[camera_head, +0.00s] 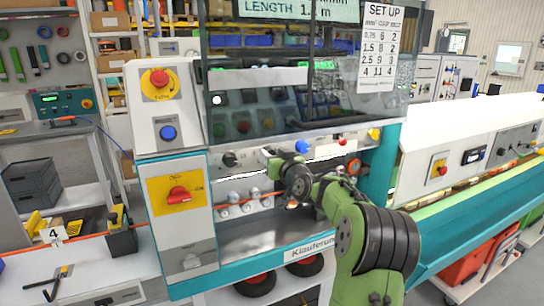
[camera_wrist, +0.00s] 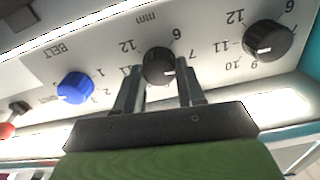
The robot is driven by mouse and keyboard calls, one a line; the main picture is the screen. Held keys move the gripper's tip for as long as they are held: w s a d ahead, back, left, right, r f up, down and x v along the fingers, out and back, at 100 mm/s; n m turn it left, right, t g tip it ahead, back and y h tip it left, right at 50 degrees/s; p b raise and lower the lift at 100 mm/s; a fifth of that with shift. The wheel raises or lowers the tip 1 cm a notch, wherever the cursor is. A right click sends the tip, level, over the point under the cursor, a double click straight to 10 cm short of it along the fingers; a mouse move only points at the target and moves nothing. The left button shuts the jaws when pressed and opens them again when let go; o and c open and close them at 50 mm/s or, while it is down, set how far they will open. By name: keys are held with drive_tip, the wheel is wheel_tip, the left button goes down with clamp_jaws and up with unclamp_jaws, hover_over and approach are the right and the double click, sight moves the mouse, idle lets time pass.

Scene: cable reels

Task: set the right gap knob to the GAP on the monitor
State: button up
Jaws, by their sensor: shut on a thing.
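The right gap knob (camera_wrist: 160,65) is a black round knob on the light panel in the wrist view, which shows the panel upside down. Its scale has 6, 7, 11 and 12 legible; its exact setting is unclear. My gripper (camera_wrist: 160,82) is shut on this knob, one finger on each side. In the head view my gripper (camera_head: 273,160) covers the knob. The monitor (camera_head: 297,10) is cut off by the top edge; a LENGTH line shows, its number partly hidden, and no GAP line is in view. The SET UP sheet (camera_head: 380,48) lists gap and belt values.
The other black knob (camera_wrist: 265,40) shows on the right in the wrist view, and as a knob (camera_head: 230,159) left of my gripper in the head view. A blue BELT knob (camera_wrist: 75,88) is close on the other side. The clear guard (camera_head: 270,105) hangs above the panel.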

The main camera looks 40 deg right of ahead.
drive_tip(key=m+p, duration=0.8)
drive_tip(key=m, duration=0.3)
drive_tip(key=m+p, duration=0.8)
drive_tip(key=m, duration=0.4)
drive_tip(key=m+p, duration=0.7)
drive_tip(key=m, duration=0.4)
drive_tip(key=shift+f+p, duration=0.4)
drive_tip(key=shift+m, duration=0.4)
drive_tip(key=shift+f, duration=0.1)
drive_tip(key=o, duration=1)
drive_tip(key=shift+o, duration=0.2)
drive_tip(key=shift+s, duration=0.15)
